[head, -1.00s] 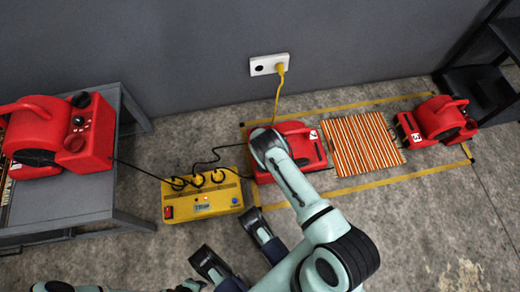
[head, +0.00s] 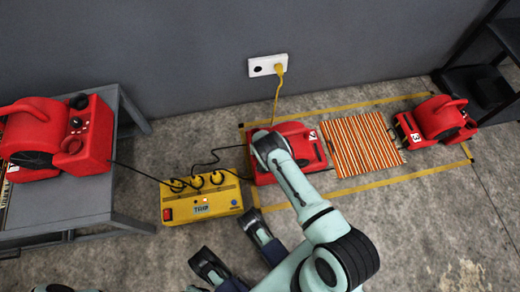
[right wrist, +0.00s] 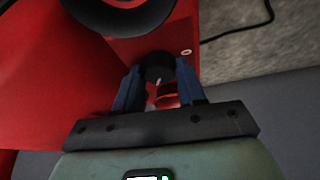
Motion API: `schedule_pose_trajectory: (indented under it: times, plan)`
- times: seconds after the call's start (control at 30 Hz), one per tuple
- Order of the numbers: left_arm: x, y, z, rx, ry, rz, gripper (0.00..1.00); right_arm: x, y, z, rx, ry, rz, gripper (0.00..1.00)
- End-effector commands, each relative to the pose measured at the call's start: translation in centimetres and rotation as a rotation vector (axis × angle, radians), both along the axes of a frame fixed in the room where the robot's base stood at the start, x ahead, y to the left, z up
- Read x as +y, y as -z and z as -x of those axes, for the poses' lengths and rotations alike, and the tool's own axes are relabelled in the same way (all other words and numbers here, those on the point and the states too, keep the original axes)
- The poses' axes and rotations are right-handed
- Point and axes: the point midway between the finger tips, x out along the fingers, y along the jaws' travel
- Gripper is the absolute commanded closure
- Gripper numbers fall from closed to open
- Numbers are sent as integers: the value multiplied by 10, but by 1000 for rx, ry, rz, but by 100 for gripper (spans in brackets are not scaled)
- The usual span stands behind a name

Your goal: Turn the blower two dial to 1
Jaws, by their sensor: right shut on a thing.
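The red middle blower (head: 292,150) sits on the floor inside the yellow taped outline, with a white number tag whose digit is hard to read. My right gripper (right wrist: 157,78) reaches down to it; the wrist hides the gripper and dial in the head view. In the right wrist view the blue fingers are shut on a black round dial (right wrist: 158,64) on the red housing. A small red part with a pale mark (right wrist: 167,96) shows between the fingers. The dial's setting cannot be read.
A yellow power box (head: 202,198) with several black plugs stands left of the blower; its display seems to read TRIP. A striped rug (head: 362,145) and blower 3 (head: 438,122) lie right. Another red blower (head: 58,137) stands on a grey table (head: 62,203). A wall outlet (head: 268,66) is behind.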

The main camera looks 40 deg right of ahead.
Motion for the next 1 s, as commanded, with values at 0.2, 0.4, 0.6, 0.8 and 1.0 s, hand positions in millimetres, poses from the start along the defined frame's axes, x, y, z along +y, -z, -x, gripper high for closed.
schedule_pose_trajectory:
  times: [0.2, 0.4, 0.6, 0.8, 1.0]
  plan:
    - [0, 0, 0, 0, 0, 0, 57, -2, 0, 1, -1, -109, -1, 91]
    - [0, 0, 0, -1, 0, 0, 57, -4, 0, 1, -3, -264, -2, 91]
    - [0, 0, 0, 0, 0, 0, 57, -5, -1, 1, -4, -421, -3, 91]
    - [0, 0, 0, 0, 0, 0, 57, -5, -1, 1, -3, -541, -2, 91]
    - [0, 0, 0, 0, 0, 0, 57, -5, -1, 1, -3, -620, -1, 91]
